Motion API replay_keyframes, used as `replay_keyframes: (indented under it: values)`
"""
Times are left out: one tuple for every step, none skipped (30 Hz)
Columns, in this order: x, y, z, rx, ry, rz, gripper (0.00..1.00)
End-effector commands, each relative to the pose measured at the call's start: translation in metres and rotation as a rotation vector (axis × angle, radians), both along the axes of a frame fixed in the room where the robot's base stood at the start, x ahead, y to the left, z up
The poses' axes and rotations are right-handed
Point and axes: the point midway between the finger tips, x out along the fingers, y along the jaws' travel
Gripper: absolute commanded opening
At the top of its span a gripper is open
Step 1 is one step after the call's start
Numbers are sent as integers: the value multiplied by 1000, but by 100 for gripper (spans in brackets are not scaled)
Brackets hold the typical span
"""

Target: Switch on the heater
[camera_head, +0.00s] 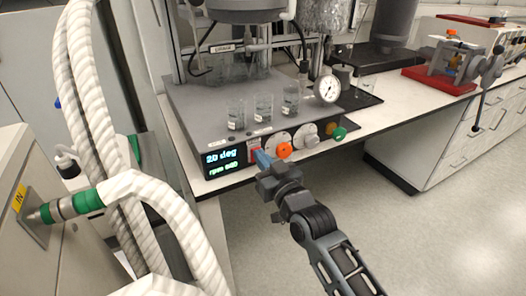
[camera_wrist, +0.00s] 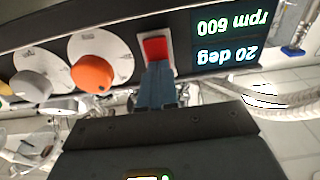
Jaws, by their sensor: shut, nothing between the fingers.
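The heater unit (camera_head: 212,116) is a grey plate-topped box on the bench, with a control panel on its front edge. Its display (camera_head: 221,161) reads 20 deg and an rpm line; in the wrist view the display (camera_wrist: 226,38) reads 20 deg and rpm 600, upside down. A red rocker switch (camera_wrist: 155,49) in a pale frame sits beside the display. An orange knob (camera_head: 284,150) is next to the switch and also shows in the wrist view (camera_wrist: 93,73). My gripper (camera_head: 263,158) is shut and empty, its blue fingertips (camera_wrist: 157,84) at the switch's lower edge; contact is unclear.
A grey knob (camera_head: 306,136) and a green knob (camera_head: 339,133) are further right on the panel. Several glass beakers (camera_head: 263,107) stand on the plate. A pressure gauge (camera_head: 327,90) hangs at its right. White hoses (camera_head: 95,130) rise at the left. Floor at lower right is clear.

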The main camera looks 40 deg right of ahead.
Motion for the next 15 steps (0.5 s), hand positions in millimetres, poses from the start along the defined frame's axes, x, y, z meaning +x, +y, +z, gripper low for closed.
replay_keyframes:
  values:
    - [4,-1,12,3,10,0,0]
    - [5,-1,13,6,19,0,0]
    - [6,-2,14,10,34,0,0]
    - [6,-2,14,12,43,0,0]
    - [7,-2,15,15,53,0,0]
    - [8,-2,15,19,67,0,0]
    - [8,-2,15,23,79,0,0]
    - [8,-2,16,25,88,0,0]
    - [8,-2,16,29,100,0,0]
    - [9,-2,15,31,110,0,0]
    - [9,-2,15,34,118,1,0]
    - [9,-2,14,36,127,1,0]
    - [9,-2,14,38,133,0,0]
    - [9,-2,13,39,136,0,0]
    - [9,-2,13,41,141,0,0]
